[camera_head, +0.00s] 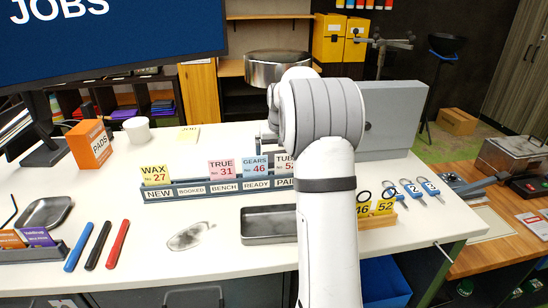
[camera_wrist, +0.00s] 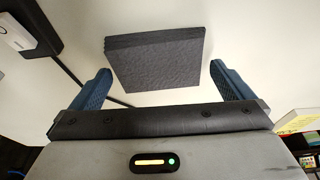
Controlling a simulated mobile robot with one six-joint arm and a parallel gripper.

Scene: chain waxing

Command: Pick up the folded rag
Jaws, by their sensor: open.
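A dark grey, square, layered cloth stack, which looks like the folded rag (camera_wrist: 156,58), lies on the white surface in the wrist view. My gripper (camera_wrist: 160,72) is open, with blue fingers on either side of the rag's near part in the picture. The fingers appear apart from it, and nothing is held. I cannot tell the height of the fingers above the surface. In the head view my arm stands in front, and neither the gripper nor the rag can be made out.
The white counter (camera_head: 120,270) holds a card rack (camera_head: 230,186), a grey metal tray (camera_head: 268,226), a smudged pale oval item (camera_head: 190,236), several pens (camera_head: 100,245), an orange box (camera_head: 90,144), a white cup (camera_head: 137,130) and tagged keys (camera_head: 411,190). A large monitor (camera_head: 120,35) overhangs the left.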

